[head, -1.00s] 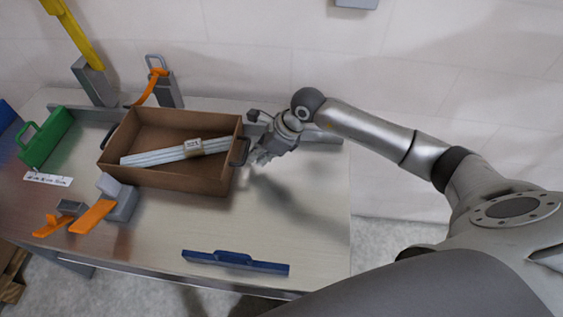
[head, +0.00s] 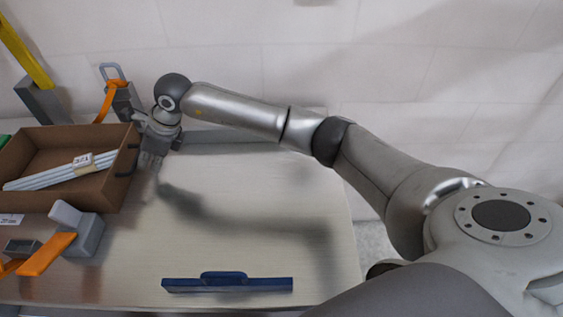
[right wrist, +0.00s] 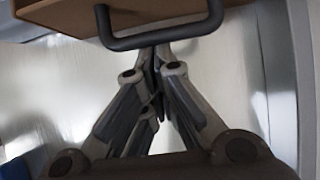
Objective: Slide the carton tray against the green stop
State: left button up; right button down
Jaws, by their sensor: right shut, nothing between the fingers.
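The brown carton tray (head: 122,187) stands at the left of the table in the head view, its left end cut off by the picture edge. Pale sticks with a paper band (head: 65,170) lie in it. A small piece of the green stop (head: 4,140) shows at the left edge; whether the tray touches it is out of view. My right gripper (head: 150,170) is shut and empty beside the tray's right end. In the right wrist view, the closed fingertips (right wrist: 152,62) are at the tray's dark handle (right wrist: 155,38); contact is unclear. My left gripper is not in view.
A grey dispenser with an orange lever (head: 82,237) stands in front of the tray. Another dispenser (head: 122,100) and a grey holder with a yellow bar (head: 40,100) stand behind. A blue bar with a handle (head: 228,284) lies at the front edge. The table's middle is clear.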

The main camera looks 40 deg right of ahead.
jog(key=shift+w+a, duration=0.3)
jog(key=shift+a, duration=0.25)
jog(key=shift+s+d+r, duration=0.1)
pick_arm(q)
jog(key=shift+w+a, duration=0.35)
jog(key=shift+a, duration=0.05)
pick_arm(e)
jog(key=v, duration=1.2)
